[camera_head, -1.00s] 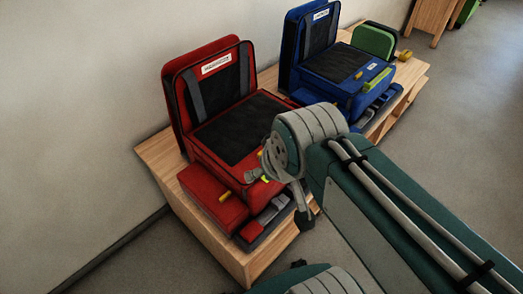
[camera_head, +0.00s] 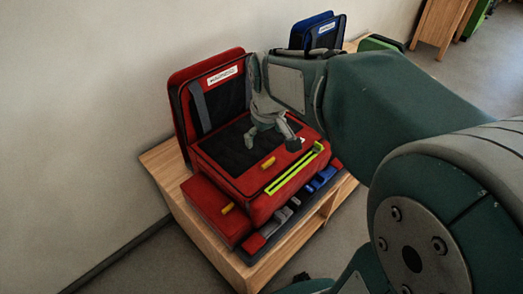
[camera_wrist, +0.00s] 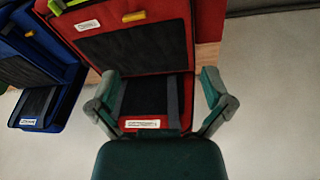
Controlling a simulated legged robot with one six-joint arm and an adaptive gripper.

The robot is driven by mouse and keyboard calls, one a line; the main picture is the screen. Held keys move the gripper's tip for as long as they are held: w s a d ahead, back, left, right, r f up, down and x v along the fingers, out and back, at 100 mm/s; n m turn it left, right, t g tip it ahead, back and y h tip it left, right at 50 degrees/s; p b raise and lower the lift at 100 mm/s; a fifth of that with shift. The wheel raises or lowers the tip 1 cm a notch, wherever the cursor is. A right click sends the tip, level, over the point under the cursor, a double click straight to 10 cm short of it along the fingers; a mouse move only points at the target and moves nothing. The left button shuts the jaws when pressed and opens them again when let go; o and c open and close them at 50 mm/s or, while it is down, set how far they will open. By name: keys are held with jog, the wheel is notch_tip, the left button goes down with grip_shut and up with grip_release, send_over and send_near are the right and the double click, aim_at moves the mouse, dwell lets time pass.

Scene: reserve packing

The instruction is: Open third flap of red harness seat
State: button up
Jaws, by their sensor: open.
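The red harness seat (camera_head: 213,180) stands on a wooden bench, with its back panel (camera_head: 186,120) upright against the wall side. A second yellow tab (camera_head: 227,208) shows on the low red side part (camera_head: 213,215). My gripper (camera_head: 272,140) is above the seat panel, partly hidden by its own links. In the wrist view my gripper (camera_wrist: 163,100) is open and empty, its fingers on either side of the strapped, labelled back panel (camera_wrist: 147,97). Contact cannot be told.
A lime-green bar (camera_head: 290,170) runs along the seat's front. A dark tray (camera_head: 262,247) with grey and blue pieces lies below it. The blue seat (camera_head: 318,33) stands behind, partly hidden by my arm. The wooden bench (camera_head: 160,160) has bare surface at left.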

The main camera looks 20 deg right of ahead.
jog(key=w+d+f+n+g, duration=0.1)
jog(key=w+d+f, duration=0.2)
jog(key=w+f, duration=0.3)
jog(key=n+g, duration=0.1)
jog(key=g, duration=0.1)
send_near(268, 161)
jog(key=f, duration=0.9)
jog(key=shift+s+d+f, duration=0.1)
jog(key=shift+s+f, duration=0.1)
jog(key=shift+f, duration=0.2)
jog(key=shift+c, duration=0.3)
jog(key=c, duration=1)
